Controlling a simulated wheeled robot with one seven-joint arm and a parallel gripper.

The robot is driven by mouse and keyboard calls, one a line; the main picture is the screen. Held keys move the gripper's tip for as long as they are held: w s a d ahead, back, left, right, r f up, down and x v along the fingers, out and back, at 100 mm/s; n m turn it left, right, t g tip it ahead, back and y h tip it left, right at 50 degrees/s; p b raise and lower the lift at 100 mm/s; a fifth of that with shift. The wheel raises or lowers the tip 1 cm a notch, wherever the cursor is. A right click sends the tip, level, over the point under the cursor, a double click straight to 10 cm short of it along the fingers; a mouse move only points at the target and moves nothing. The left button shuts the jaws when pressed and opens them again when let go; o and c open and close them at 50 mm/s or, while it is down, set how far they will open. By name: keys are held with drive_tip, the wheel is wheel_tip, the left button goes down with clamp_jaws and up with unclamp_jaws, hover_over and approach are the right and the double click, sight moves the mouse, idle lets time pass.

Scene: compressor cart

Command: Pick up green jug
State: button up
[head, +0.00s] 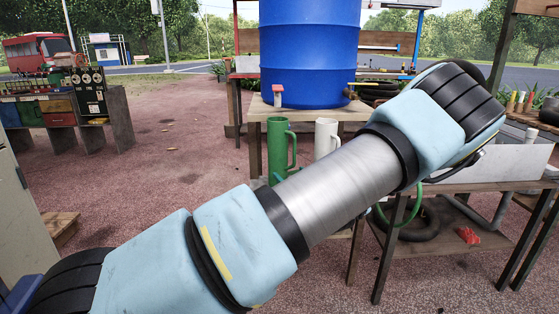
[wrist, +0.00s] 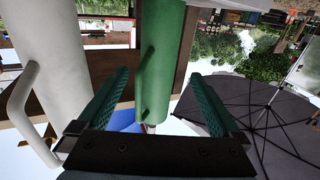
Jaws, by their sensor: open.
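In the wrist view, which is upside down, the green jug (wrist: 163,65) fills the middle. My gripper (wrist: 157,76) is open, with one teal finger on each side of the green jug in the picture. I cannot tell whether the jug is fully between the fingers, and no contact shows.
A white jug (head: 325,138) stands close to the right of the green one; in the wrist view the white jug (wrist: 45,60) is left of the fingers. A blue barrel (head: 308,50) and a small red-topped bottle (head: 277,97) are behind. A cluttered bench (head: 60,108) stands left.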

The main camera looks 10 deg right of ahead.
sight(279, 160)
drive_tip(key=x, duration=0.4)
drive_tip(key=shift+w+a, duration=0.15)
drive_tip(key=shift+w, duration=0.25)
drive_tip(key=x, duration=0.2)
drive_tip(key=r+x, duration=0.1)
drive_tip(key=x, duration=0.1)
drive_tip(key=shift+w, duration=0.7)
clamp_jaws()
drive_tip(key=shift+r, duration=0.1)
